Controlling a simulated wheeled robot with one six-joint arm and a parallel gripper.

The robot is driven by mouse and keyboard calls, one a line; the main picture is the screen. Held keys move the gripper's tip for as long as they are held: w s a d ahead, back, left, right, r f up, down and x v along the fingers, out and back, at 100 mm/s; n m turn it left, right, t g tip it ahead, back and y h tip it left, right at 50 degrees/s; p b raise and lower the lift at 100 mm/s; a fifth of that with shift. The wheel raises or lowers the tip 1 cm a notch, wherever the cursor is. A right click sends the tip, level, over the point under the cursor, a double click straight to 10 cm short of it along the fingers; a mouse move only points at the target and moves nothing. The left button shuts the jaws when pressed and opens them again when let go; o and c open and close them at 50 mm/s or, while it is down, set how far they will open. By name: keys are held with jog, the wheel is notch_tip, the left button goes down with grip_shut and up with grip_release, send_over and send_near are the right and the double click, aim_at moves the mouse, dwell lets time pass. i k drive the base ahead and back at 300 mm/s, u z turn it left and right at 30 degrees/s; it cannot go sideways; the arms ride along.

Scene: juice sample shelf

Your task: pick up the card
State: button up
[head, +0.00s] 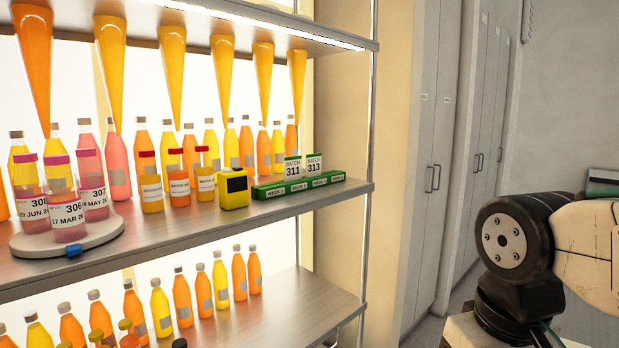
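Two small white cards with green top edges stand upright in a long green holder (298,187) on the middle shelf. The left card (292,167) reads "BATCH 311" and the right card (314,164) reads "BATCH 313". The holder's front carries several "WEEK" labels; their numbers are too small to read surely. My gripper is not in view; only links of my arm show at the right, apart from the shelf.
A yellow box (233,190) with a dark screen stands just left of the holder. Several bottles stand behind and left, some on a round grey turntable (20,243). Orange cones hang above from the upper shelf. Bare shelf (200,235) lies in front.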

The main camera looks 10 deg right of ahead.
aim_at(313, 161)
jog(key=u, duration=0.25)
jog(key=i, duration=1.55)
jog(key=u, duration=0.1)
